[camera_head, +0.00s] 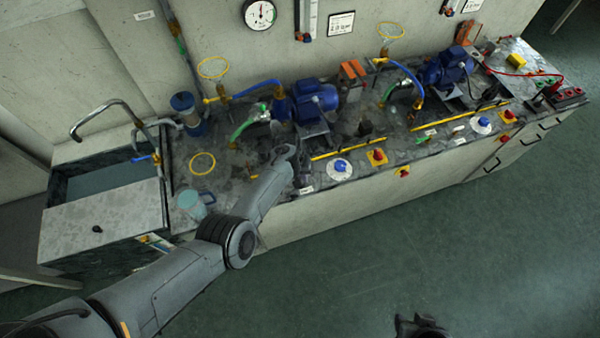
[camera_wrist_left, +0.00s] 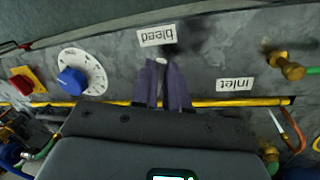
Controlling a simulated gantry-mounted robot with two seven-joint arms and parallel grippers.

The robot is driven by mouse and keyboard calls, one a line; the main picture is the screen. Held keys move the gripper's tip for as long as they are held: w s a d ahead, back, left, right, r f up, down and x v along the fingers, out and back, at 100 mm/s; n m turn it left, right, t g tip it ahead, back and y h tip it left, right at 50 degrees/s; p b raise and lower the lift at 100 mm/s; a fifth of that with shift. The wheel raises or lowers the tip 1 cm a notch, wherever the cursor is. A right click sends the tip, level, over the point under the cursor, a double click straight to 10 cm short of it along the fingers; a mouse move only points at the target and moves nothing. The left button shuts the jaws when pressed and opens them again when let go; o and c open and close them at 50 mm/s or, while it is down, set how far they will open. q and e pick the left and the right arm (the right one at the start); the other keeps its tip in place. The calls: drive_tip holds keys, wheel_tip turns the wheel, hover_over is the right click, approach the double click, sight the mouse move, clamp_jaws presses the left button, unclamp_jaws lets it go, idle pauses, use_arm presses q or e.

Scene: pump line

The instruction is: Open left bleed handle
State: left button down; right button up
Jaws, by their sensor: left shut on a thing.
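In the left wrist view the white label reading "bleed" (camera_wrist_left: 157,36) lies on the grey worktop just beyond my fingertips. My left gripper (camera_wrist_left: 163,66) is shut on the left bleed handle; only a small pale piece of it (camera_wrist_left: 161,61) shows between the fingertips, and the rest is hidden. In the head view my left gripper (camera_head: 302,180) is low at the worktop's front edge, in front of the left blue pump (camera_head: 318,99). A dark part of what looks like my right gripper (camera_head: 420,326) shows at the bottom edge; its fingers cannot be made out.
A blue dial knob (camera_head: 341,166) and a red-on-yellow switch (camera_head: 377,156) are right of the gripper. A yellow rail (camera_wrist_left: 222,102) runs close behind the fingers. An "inlet" label (camera_wrist_left: 235,85) and brass valve (camera_wrist_left: 288,66) are nearby. The green floor (camera_head: 480,250) in front is clear.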

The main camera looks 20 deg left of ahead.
use_arm(q)
drive_tip(key=shift+d+n, duration=0.2)
drive_tip(key=shift+n, duration=1)
drive_tip(key=shift+d+n+t+p, duration=0.1)
drive_tip(key=shift+n+t+p, duration=0.25)
drive_tip(key=shift+n, duration=0.65)
drive_tip(key=c, duration=1.1)
unclamp_jaws()
drive_tip(key=shift+c, duration=0.2)
